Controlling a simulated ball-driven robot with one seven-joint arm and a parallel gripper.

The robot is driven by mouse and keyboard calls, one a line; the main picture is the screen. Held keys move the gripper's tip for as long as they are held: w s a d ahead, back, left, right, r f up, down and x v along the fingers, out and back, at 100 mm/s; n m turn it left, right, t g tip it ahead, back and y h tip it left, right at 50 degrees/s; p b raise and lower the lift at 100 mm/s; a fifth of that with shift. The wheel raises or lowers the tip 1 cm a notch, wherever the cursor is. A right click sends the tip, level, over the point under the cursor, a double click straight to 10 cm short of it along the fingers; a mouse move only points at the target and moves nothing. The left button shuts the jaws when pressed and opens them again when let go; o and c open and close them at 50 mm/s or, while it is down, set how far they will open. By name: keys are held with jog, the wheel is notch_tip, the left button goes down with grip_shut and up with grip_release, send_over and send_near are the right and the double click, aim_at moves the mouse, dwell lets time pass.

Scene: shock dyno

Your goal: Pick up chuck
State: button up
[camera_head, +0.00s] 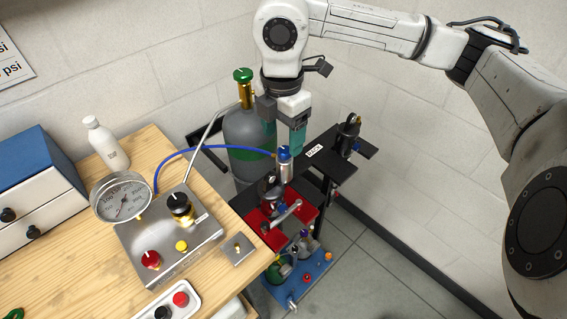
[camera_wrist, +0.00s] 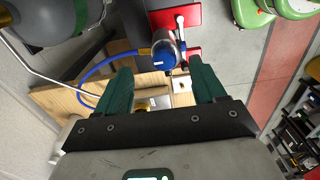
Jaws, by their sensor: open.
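The chuck (camera_head: 285,168) appears to be the silver cylinder with a blue top at the end of the blue hose. It stands upright at the red part of the dyno stand. In the wrist view the chuck (camera_wrist: 168,56) shows as a round blue cap, ahead of the fingertips and between their lines. My gripper (camera_head: 297,138) points down, with its teal fingers just above and beside the chuck's top. The wrist view shows my gripper (camera_wrist: 163,82) open and empty. Whether a finger touches the chuck cannot be told.
The blue hose (camera_head: 208,149) arcs from the chuck to the gauge panel (camera_head: 172,240) on the wooden bench (camera_head: 60,268). A grey gas cylinder (camera_head: 247,140) stands close behind and left. A black stand with a "BACK" label (camera_head: 315,151) is close right. Floor is clear at lower right.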

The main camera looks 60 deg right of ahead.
aim_at(284, 150)
jog(key=shift+s+a+f+p, duration=0.15)
jog(key=shift+f+p, duration=0.3)
jog(key=shift+f, duration=0.85)
jog(key=shift+s+d+f+p, duration=0.15)
jog(key=shift+f+p, duration=0.3)
jog(key=shift+f, duration=0.8)
jog(key=shift+a, duration=0.1)
grip_shut()
